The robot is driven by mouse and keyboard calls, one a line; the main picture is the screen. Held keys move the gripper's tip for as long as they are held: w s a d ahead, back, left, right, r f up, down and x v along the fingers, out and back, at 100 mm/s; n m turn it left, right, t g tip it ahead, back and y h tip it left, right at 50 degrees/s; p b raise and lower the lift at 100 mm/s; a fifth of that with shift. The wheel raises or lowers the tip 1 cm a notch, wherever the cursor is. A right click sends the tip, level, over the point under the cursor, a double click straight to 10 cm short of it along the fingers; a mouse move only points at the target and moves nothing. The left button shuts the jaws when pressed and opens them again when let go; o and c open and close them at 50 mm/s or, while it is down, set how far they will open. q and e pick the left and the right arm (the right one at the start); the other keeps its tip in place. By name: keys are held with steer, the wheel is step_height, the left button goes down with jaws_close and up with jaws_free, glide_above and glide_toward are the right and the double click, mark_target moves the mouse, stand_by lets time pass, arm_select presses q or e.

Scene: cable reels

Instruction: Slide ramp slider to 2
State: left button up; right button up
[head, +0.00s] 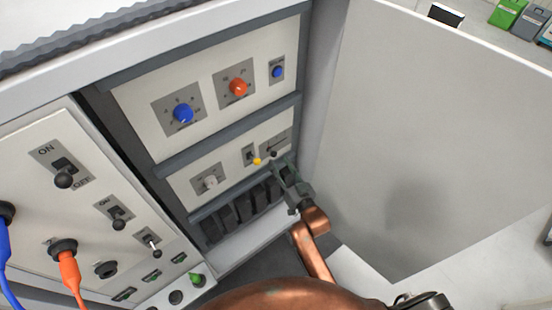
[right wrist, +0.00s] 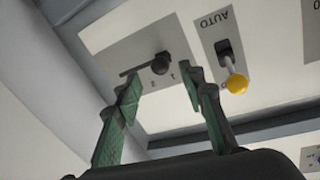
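The ramp slider is a black knob (right wrist: 161,63) at one end of a dark slot on a grey plate (right wrist: 105,35). The plate has small number marks, too small to read surely. In the head view the dark knob (head: 273,154) sits on the lower panel, right of the yellow-tipped switch. My right gripper (right wrist: 160,80) has its green fingers apart, one on each side of the knob in the picture. I cannot tell whether either finger touches it. In the head view the gripper (head: 282,168) is just below the slider plate. My left gripper is not in view.
A yellow-tipped AUTO switch (right wrist: 235,82) is close beside the right finger. Blue (head: 183,113) and orange (head: 238,87) dials are above. A row of black breakers (head: 243,207) lies below. A large pale cabinet door (head: 430,130) stands at the right.

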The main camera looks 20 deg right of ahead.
mark_target(272, 153)
steer(key=w, duration=0.3)
steer(key=shift+w+a+b, duration=0.25)
steer(key=shift+w+b, duration=0.05)
steer(key=shift+c, duration=0.5)
jaws_close()
